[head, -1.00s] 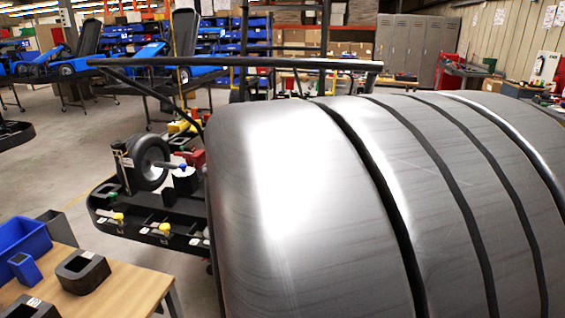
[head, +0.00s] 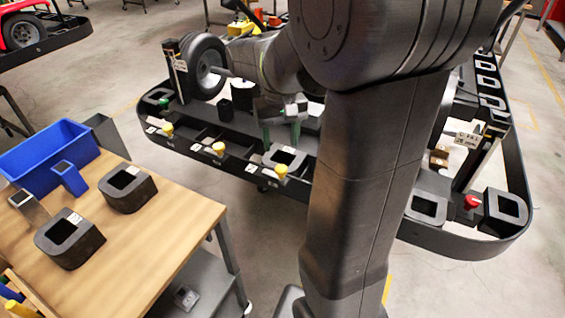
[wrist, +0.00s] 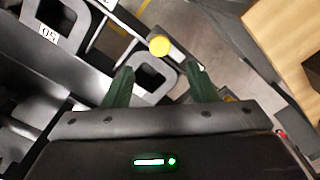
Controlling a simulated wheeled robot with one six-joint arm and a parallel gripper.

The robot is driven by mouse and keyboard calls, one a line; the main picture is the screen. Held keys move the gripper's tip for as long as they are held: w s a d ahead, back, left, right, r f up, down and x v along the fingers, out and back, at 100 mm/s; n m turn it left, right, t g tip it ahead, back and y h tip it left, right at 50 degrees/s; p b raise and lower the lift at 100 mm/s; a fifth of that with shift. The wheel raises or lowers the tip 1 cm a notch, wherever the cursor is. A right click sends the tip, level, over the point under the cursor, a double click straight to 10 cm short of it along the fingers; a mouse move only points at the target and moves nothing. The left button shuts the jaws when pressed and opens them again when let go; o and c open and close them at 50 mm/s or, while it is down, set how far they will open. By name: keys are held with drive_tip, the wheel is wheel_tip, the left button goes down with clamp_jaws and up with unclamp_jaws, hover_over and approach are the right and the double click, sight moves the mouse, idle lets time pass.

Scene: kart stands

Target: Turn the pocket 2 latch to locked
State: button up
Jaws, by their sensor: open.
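The black kart stand (head: 250,163) has several yellow latch knobs along its near wall: a left one (head: 167,129), a middle one (head: 218,148) and a right one (head: 281,171). I cannot read which pocket each belongs to. My gripper (head: 281,138), with green fingers, is open and empty above the stand, just behind the right yellow knob. In the wrist view, a yellow knob (wrist: 159,45) lies ahead of the open fingers (wrist: 160,72), centred between them and apart from them. A grey square-holed pocket shows below that knob.
A wheel (head: 205,66) stands at the stand's back left. A red knob (head: 472,202) is at its right end. The wooden table (head: 160,215) at left holds a blue bin (head: 50,165) and black blocks (head: 128,190). Floor is clear between table and stand.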

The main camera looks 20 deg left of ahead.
sight(281, 168)
wheel_tip(281, 168, down, 8)
drive_tip(key=shift+f, duration=0.25)
drive_tip(key=c, duration=1)
